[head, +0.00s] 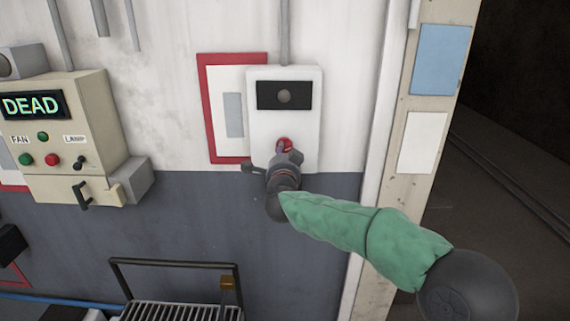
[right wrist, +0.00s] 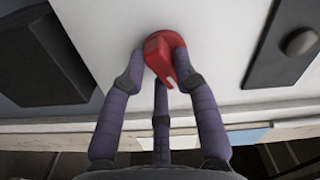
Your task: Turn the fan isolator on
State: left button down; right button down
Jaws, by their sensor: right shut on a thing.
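The fan isolator is a white wall box (head: 257,124) with a black panel (head: 284,95) near its top and a red rotary handle (head: 285,145) on its lower half. My right gripper (head: 284,158) is at the handle and covers its lower part in the head view. In the right wrist view the red handle (right wrist: 165,55) sits between the gripper fingers (right wrist: 160,85), which are closed around it. My left gripper is not in view.
A beige control box (head: 75,130) on the left wall shows a green DEAD display (head: 33,105), with FAN and LAMP labels. A metal-framed rack (head: 178,267) stands below. A red-framed notice (head: 207,105) is behind the isolator. A door post (head: 400,165) and dark opening are at right.

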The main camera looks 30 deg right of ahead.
jog(key=m+b, duration=0.3)
jog(key=m, duration=0.1)
jog(key=shift+a+f+m+b, duration=0.1)
jog(key=shift+f+m+b, duration=0.05)
jog(key=shift+m+b, duration=0.25)
jog(key=shift+m, duration=0.3)
jog(key=c, duration=0.9)
grip_release()
jog(key=shift+c, duration=0.2)
jog(key=v, duration=1.2)
jog(key=shift+w+a+f, duration=0.1)
jog(key=shift+w, duration=0.05)
